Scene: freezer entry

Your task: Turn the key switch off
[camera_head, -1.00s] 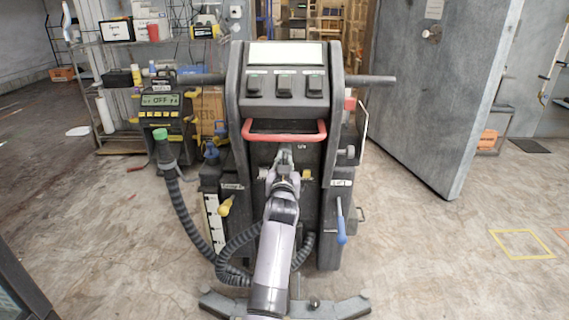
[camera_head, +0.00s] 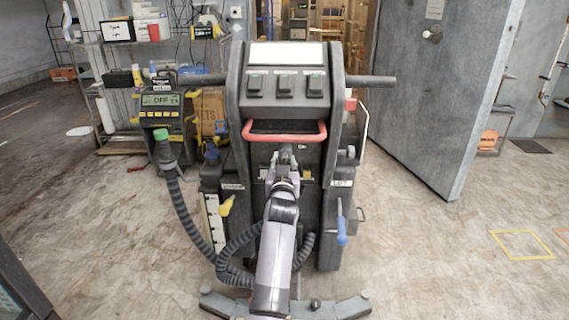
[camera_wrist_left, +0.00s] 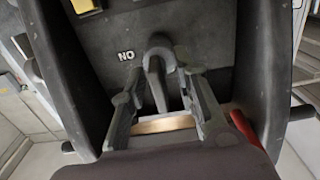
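The key switch (camera_wrist_left: 156,72) shows in the left wrist view as a dark knob with a narrow grip, on the grey panel of the machine (camera_head: 285,105). A white label reading "NO", apparently "ON" upside down, is beside it. My left gripper (camera_wrist_left: 160,88) is open, with one finger on each side of the key's grip. Gaps show between the fingers and the grip. In the head view my left gripper (camera_head: 285,158) is in front of the panel, below the red handle, and hides the key switch. My right gripper is in neither view.
The red handle (camera_head: 285,137) crosses the machine just above my gripper. A blue lever (camera_head: 341,230) and a yellow lever (camera_head: 226,206) stick out lower down. A black hose (camera_head: 184,210) loops at the left. The floor at the right is open.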

